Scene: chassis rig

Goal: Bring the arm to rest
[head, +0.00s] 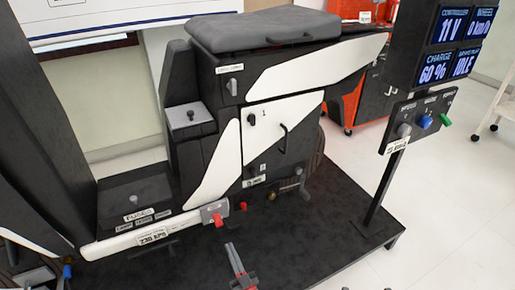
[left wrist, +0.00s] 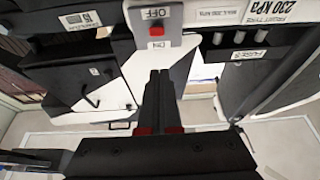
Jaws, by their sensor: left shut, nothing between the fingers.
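My left gripper (head: 232,247) reaches up from the bottom edge of the head view, in front of the rig's black platform. Its fingers are together, with red parts farther back. In the left wrist view the shut fingers (left wrist: 160,75) point toward a grey panel with a red switch (left wrist: 158,41), labelled OFF and ON. Nothing shows between the fingertips. The red switch (head: 217,219) also shows in the head view, up and left of the fingertips, with a visible gap. My right gripper does not show.
The chassis rig with its seat (head: 262,28) stands on a black platform (head: 335,215). A display post (head: 385,190) with knobs (head: 425,122) stands at the right. A red cabinet (head: 350,100) is behind. White floor (head: 455,215) is clear at the right.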

